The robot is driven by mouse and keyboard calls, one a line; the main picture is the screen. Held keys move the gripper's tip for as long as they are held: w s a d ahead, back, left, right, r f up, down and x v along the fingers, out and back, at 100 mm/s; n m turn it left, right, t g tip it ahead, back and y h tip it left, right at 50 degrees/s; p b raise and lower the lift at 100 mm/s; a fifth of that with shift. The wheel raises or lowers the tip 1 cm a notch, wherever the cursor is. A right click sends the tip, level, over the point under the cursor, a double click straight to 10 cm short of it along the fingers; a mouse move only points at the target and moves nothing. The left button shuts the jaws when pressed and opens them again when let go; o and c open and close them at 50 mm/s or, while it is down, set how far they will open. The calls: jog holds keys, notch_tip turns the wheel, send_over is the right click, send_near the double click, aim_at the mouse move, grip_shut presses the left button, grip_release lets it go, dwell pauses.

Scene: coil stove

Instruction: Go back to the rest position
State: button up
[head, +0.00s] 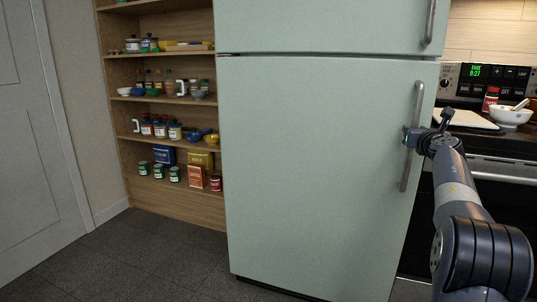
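My gripper (410,138) is at the long vertical handle (415,105) of the lower refrigerator door. It overlaps the handle's middle in the picture. Its fingers are small and partly hidden, so I cannot tell whether they are shut on the handle or only beside it. My arm reaches up to it from the lower right. The pale green refrigerator (310,170) stands in the middle, and both its lower door and its upper door (320,25) look closed.
A stove (485,150) stands right of the refrigerator, with a white bowl (510,117), a red-lidded jar (490,99) and a white board (465,119) near it. Wooden shelves (125,106) with jars and cans are at the left. The dark floor (130,255) at front left is clear.

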jog(key=shift+w+d+p, duration=0.15)
jog(key=shift+w+p, duration=0.15)
jog(key=shift+w, duration=0.7)
jog(key=shift+s, duration=0.15)
